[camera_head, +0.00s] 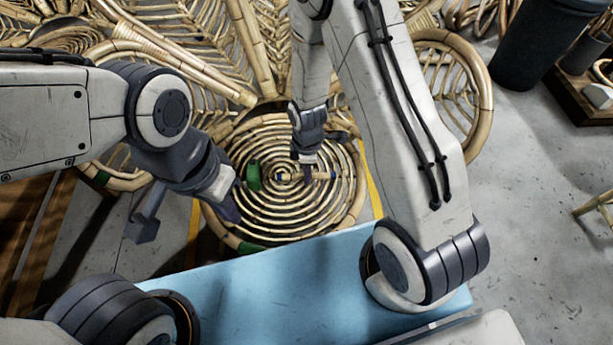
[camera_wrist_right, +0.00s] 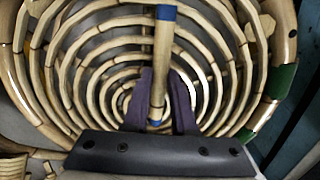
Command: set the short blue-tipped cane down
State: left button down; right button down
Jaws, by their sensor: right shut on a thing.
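The short blue-tipped cane (camera_wrist_right: 162,60) is in my right gripper (camera_wrist_right: 158,103), between its two purple fingers in the right wrist view. One blue end shows at the top of that view, and more blue shows low between the fingers. In the head view, the cane (camera_head: 322,175) is a small pale piece beside my right gripper (camera_head: 306,172), over the round rattan spiral (camera_head: 285,222). I cannot tell if the cane touches the spiral. My left gripper (camera_head: 228,205) hangs over the spiral's left edge; its finger gap is not clear.
A light blue surface (camera_head: 300,275) lies in front of the spiral. Large woven rattan pieces (camera_head: 200,35) fill the back. A dark bin (camera_head: 540,40) stands at the back right. A green band (camera_head: 253,175) marks the spiral. The concrete floor (camera_head: 530,170) at right is largely clear.

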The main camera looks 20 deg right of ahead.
jog(key=shift+f, duration=0.1)
jog(key=shift+f, duration=0.1)
jog(key=c, duration=1.1)
grip_release()
jog(key=shift+f, duration=0.1)
jog(key=shift+c, duration=0.2)
jog(key=o, duration=0.4)
jog(key=s+a+r+m+p, duration=0.1)
jog(key=s+a+r+p, duration=0.15)
jog(key=r, duration=0.55)
jog(key=s+a+r+m+p, duration=0.1)
jog(key=a+r+p, duration=0.15)
jog(key=r, duration=0.55)
jog(key=s+a+r+m+p, duration=0.15)
jog(key=r+p, duration=0.25)
jog(key=r, duration=0.4)
jog(key=s+r+m, duration=0.1)
jog(key=s+r, duration=0.2)
jog(key=s, duration=0.1)
jog(key=s+a+r+m, duration=0.1)
jog(key=s+r+m, duration=0.1)
jog(key=s+r, duration=0.2)
jog(key=s+r+m+y, duration=0.1)
jog(key=s+r, duration=0.2)
jog(key=s, duration=0.2)
jog(key=shift+s+a+r+m, duration=0.15)
jog(key=shift+s+a+m, duration=0.1)
jog(key=shift+s+m, duration=0.15)
